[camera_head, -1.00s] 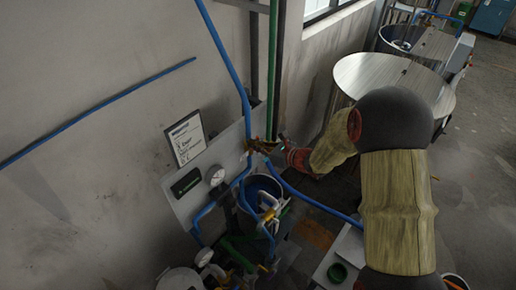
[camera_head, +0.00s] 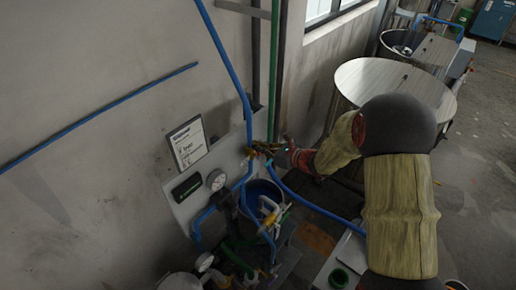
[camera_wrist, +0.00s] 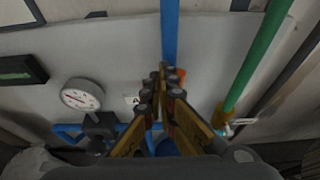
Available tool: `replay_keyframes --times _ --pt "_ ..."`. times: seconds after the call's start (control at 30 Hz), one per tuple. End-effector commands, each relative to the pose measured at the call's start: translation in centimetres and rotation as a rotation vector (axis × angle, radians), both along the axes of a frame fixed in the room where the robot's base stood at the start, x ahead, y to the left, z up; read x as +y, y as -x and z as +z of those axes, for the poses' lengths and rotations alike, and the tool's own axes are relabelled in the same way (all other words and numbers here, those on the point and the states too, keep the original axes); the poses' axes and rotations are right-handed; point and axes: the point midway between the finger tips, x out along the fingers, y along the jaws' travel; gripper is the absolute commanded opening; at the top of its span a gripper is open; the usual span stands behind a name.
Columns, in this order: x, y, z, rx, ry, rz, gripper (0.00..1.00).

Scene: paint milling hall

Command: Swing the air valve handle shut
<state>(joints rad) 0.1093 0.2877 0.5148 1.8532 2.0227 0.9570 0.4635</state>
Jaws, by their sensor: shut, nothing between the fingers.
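The blue air pipe (camera_head: 247,110) runs down the wall onto a grey panel (camera_wrist: 225,55). In the wrist view it comes down behind the fingertips (camera_wrist: 170,35). A small orange-red part (camera_wrist: 181,73) shows just right of the fingertips, apparently the valve handle, mostly hidden by them. My gripper (camera_wrist: 162,78) is shut and empty, its fingers pointing at the panel. In the head view my gripper (camera_head: 257,149) is beside the blue pipe at the panel's right edge. I cannot tell whether it touches the handle or how the handle is turned.
A pressure gauge (camera_wrist: 82,95) and a dark display (camera_wrist: 20,69) are on the panel's left. A green pipe (camera_wrist: 258,60) with a yellow fitting (camera_wrist: 222,114) stands to the right. A blue bucket (camera_head: 258,188) and hoses crowd below. A large metal-topped vessel (camera_head: 395,85) stands behind the arm.

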Motion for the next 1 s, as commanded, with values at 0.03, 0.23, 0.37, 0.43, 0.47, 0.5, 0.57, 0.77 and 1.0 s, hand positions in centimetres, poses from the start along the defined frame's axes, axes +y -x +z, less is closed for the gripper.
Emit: replay_keyframes --times 0.03,0.23,0.37,0.43,0.47,0.5,0.57,0.77,1.0 --pt "-0.2 -0.2 0.0 0.000 0.000 -0.002 0.00" --pt "-1.0 -1.0 0.0 -0.001 0.000 -0.003 0.00" --pt "-1.2 -1.2 -0.1 0.000 0.000 -0.002 0.00" --pt "-1.2 -1.2 0.0 0.000 0.000 -0.002 0.00" --pt "-1.2 -1.2 0.0 0.000 0.000 -0.002 0.00" --pt "-1.2 -1.2 0.0 0.000 0.000 -0.002 0.00" --pt "-1.2 -1.2 0.0 0.000 0.000 -0.002 0.00" --pt "-1.5 -1.4 -0.2 0.000 0.000 -0.002 0.00" --pt "-2.3 -2.3 -0.6 0.000 0.000 -0.002 0.00"
